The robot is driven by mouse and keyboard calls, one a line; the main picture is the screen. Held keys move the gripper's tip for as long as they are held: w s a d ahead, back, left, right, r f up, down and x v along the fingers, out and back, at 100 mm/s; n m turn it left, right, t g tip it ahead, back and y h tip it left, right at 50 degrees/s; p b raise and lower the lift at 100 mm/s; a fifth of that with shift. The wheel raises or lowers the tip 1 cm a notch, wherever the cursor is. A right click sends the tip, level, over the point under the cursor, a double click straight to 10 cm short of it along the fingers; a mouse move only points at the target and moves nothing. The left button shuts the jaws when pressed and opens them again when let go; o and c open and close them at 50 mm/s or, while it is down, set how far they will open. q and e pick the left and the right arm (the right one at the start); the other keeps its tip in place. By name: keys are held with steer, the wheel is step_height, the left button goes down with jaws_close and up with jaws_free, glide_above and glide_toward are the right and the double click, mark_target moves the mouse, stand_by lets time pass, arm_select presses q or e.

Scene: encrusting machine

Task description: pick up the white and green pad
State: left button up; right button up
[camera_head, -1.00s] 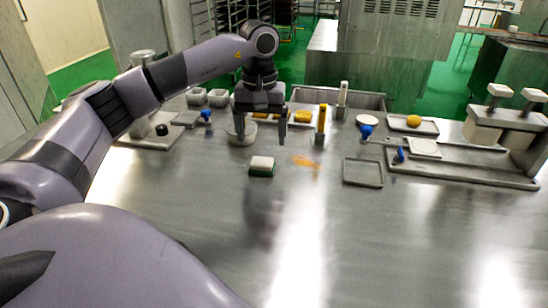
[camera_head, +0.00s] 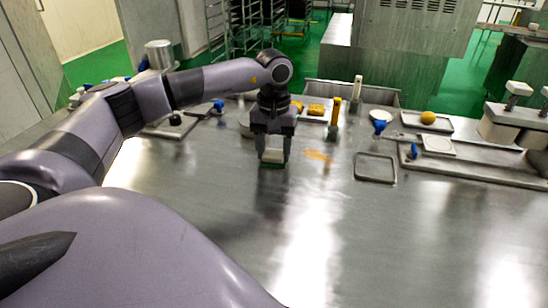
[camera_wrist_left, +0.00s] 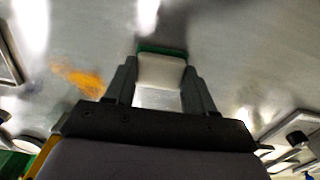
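The white and green pad (camera_head: 272,157) is a small block, white on top and green below, on the steel table. My left gripper (camera_head: 273,151) points down over it, with one finger on each side. In the left wrist view the pad (camera_wrist_left: 161,72) sits between the two fingertips of the gripper (camera_wrist_left: 160,70), its green edge at the far side. The fingers look spread, with a thin gap beside the pad; contact is hard to make out. My right gripper is not in view.
An orange smear (camera_head: 318,155) lies on the table right of the pad. An empty shallow tray (camera_head: 375,179) is further right. A yellow-handled tool (camera_head: 334,119) stands behind. A tray with a yellow ball (camera_head: 428,118) is back right. The front of the table is clear.

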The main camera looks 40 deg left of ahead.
mark_target(274, 153)
arm_select(q)
steer(key=shift+r, duration=0.15)
step_height(274, 153, up, 20)
steer(key=p, duration=0.3)
steer(key=shift+p, duration=0.3)
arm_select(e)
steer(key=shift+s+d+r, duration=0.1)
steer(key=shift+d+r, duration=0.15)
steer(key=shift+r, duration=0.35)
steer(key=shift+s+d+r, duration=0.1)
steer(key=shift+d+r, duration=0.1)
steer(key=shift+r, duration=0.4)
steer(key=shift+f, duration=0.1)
arm_select(q)
steer(key=shift+o, duration=0.4)
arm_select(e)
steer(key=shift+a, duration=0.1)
